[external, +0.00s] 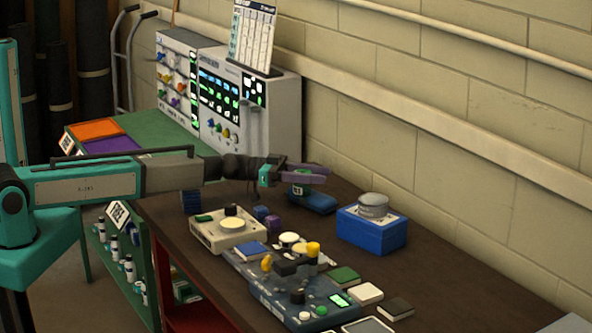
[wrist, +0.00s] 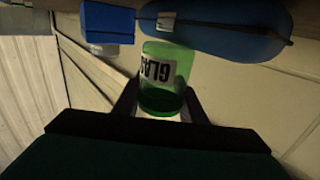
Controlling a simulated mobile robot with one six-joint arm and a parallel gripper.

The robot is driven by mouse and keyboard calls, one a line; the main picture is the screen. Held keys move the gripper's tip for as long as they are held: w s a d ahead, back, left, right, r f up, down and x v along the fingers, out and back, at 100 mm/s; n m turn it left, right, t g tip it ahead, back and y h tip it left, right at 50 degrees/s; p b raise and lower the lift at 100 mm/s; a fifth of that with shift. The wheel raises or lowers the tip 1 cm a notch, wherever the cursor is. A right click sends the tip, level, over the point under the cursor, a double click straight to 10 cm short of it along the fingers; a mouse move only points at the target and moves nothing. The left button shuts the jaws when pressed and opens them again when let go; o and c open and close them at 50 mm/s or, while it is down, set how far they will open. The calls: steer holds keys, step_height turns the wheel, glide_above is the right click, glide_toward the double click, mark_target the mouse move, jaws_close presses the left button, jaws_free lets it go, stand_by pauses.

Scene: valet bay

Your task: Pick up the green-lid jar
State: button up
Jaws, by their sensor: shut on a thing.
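The green jar (wrist: 166,72) is between the two fingers of my gripper (wrist: 163,90) in the wrist view. It is translucent green with a darker green end toward the gripper and a white label whose letters appear upside down. My gripper is shut on it. In the external view, my gripper (external: 304,174) reaches out level over the far part of the dark table. The jar is mostly hidden by the fingers there, and I cannot tell its contact with the table.
A blue rounded object (external: 318,203) lies just below and beyond my gripper. A blue box (external: 371,236) with a grey round item on top stands to the right. Devices and small boxes crowd the near table (external: 440,270). Control panels (external: 240,100) stand behind, along the block wall.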

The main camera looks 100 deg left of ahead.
steer(key=shift+r, duration=0.1)
step_height(320, 180, up, 10)
steer(key=b, duration=0.2)
steer(key=shift+b, duration=0.4)
steer(key=shift+w+f, duration=0.1)
steer(key=shift+f, duration=0.1)
stand_by(0.6)
steer(key=w+a+b, duration=0.2)
steer(key=b, duration=0.4)
steer(key=shift+r+b, duration=0.15)
steer(key=shift+b, duration=0.15)
steer(key=shift+r, duration=0.1)
steer(key=p, duration=0.1)
glide_above(321, 195)
steer(key=a, duration=0.1)
step_height(321, 195, down, 6)
steer(key=shift+w+a, duration=0.15)
steer(key=shift+w, duration=0.25)
